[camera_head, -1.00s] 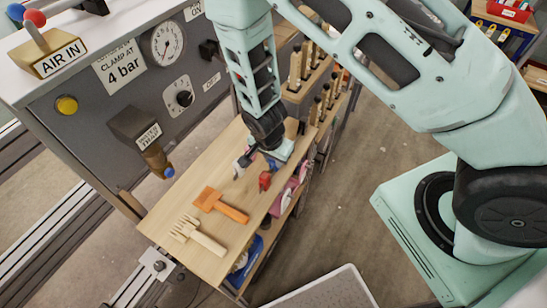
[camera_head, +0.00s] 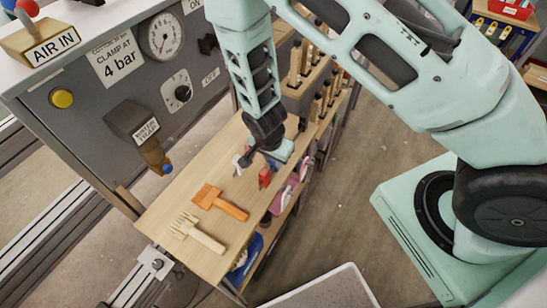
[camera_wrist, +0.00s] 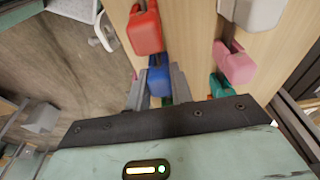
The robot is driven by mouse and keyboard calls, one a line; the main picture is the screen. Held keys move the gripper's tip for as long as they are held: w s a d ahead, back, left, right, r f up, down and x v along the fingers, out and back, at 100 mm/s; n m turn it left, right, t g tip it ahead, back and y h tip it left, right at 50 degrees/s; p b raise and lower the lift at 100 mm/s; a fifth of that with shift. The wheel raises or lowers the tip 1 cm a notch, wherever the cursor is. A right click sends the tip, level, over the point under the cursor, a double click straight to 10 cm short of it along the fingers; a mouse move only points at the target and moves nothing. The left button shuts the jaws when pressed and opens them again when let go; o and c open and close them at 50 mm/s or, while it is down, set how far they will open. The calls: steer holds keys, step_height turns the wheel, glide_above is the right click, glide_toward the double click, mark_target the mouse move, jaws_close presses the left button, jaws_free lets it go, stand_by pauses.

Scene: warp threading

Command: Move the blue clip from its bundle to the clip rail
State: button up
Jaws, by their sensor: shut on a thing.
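The blue clip (camera_wrist: 158,80) is between my gripper's two grey fingers (camera_wrist: 158,92) in the wrist view, and they are shut on it. A red clip (camera_wrist: 145,30) is just beyond it, very close to the blue one. In the head view my gripper (camera_head: 262,158) is low over the wooden bench top, beside the red clip (camera_head: 265,177). The blue clip is hidden there. I cannot make out the clip rail for sure in either view.
Pink (camera_wrist: 236,65), green (camera_wrist: 221,86) and pale grey (camera_wrist: 252,12) clips stand to the right in the wrist view. An orange tool (camera_head: 220,202) and a wooden comb (camera_head: 196,233) lie on the bench (camera_head: 172,205). Wooden-handled tools (camera_head: 297,62) stand behind; a grey control panel borders the left.

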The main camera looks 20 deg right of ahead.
steer(key=shift+f, duration=0.25)
steer(key=shift+r, duration=0.1)
steer(key=o, duration=1)
steer(key=shift+r, duration=0.1)
step_height(320, 180, up, 17)
steer(key=s+a, duration=0.2)
steer(key=a, duration=0.1)
steer(key=s+r+n, duration=0.4)
steer(key=s+n, duration=0.1)
steer(key=n, duration=0.1)
steer(key=s+a+r+n+y, duration=0.1)
steer(key=s+r+n, duration=0.3)
steer(key=s+n, duration=0.2)
steer(key=s+a+r+n+g+y, duration=0.1)
steer(key=s+r+n, duration=0.3)
steer(key=s+n, duration=0.2)
steer(key=shift+s+a+r+n+b, duration=0.2)
steer(key=shift+r+n+b, duration=0.1)
steer(key=shift+b, duration=0.05)
